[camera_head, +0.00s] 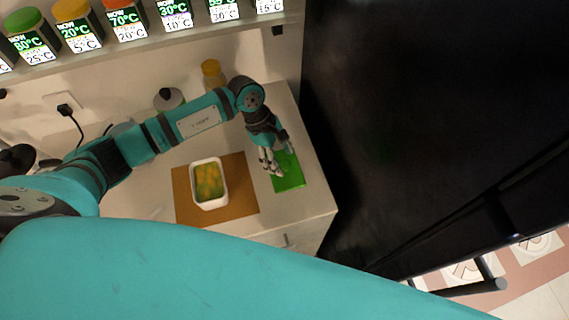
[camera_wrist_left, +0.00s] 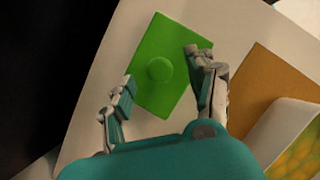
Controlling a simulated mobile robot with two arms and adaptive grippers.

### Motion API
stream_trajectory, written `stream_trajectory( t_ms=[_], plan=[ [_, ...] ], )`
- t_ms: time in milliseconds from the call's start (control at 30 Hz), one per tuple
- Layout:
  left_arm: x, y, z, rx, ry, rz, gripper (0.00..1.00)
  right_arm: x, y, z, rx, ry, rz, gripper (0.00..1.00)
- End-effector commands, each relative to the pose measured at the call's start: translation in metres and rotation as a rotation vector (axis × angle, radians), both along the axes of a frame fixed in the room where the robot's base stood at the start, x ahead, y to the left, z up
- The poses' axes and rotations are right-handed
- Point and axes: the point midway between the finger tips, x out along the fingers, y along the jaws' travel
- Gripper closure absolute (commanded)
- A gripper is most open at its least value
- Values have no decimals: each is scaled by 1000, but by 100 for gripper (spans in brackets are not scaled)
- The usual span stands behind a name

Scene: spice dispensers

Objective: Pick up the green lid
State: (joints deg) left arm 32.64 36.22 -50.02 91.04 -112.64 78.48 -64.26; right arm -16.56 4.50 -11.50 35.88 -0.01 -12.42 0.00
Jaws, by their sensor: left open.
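The green lid (camera_head: 289,175) is a flat rectangle lying on the white counter near its right edge. In the left wrist view the lid (camera_wrist_left: 168,98) shows a round raised knob (camera_wrist_left: 159,69) in its middle. My left gripper (camera_head: 273,165) is over the lid's left part in the head view. In the left wrist view my left gripper (camera_wrist_left: 160,95) is open, with one finger on each side of the lid's middle and nothing between them but the lid below. Whether the fingers touch the lid I cannot tell. My right gripper is not in view.
A white dish (camera_head: 222,201) with yellow-green food stands on a brown board (camera_head: 244,205) left of the lid. Spice dispensers (camera_head: 128,20) line a shelf above. A large dark surface (camera_head: 420,110) borders the counter on the right.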

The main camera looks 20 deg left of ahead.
Motion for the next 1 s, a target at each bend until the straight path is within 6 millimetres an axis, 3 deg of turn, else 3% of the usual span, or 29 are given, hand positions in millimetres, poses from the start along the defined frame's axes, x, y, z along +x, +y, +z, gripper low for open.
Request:
stream_trajectory(
  t_ms=[200, 433, 833, 1000],
  plan=[
    [-1, -8, -18, 0, 0, 1, 43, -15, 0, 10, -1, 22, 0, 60],
    [-1, -8, -20, 1, -1, 0, 45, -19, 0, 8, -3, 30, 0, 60],
    [-1, -8, -19, 0, -1, 0, 97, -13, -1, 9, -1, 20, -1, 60],
    [-1, -8, -19, 0, -1, 0, 100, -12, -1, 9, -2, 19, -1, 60]
  ],
)
